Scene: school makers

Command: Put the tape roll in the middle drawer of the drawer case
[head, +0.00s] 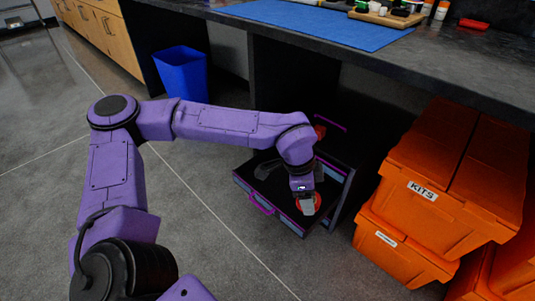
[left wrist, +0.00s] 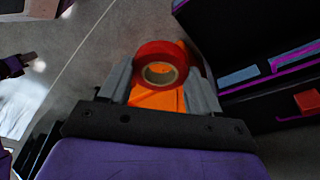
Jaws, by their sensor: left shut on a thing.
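A red tape roll (left wrist: 160,49) with a tan core sits between the two grey fingers of my left gripper (left wrist: 160,75), which is shut on it. In the head view, my left gripper (head: 306,205) points down near the front right corner of an open drawer (head: 246,176), and a sliver of the tape roll (head: 318,200) shows beside the fingers. The drawer belongs to a dark drawer case (head: 345,185) under the bench and has a purple handle (head: 260,205). I cannot tell which level is open. My right gripper is not in view.
Orange crates (head: 430,195) stand close on the right, one labelled KITS. The dark bench top (head: 450,60) overhangs the case. A blue bin (head: 181,73) stands at the back left. The grey floor (head: 200,225) left of the drawer is clear.

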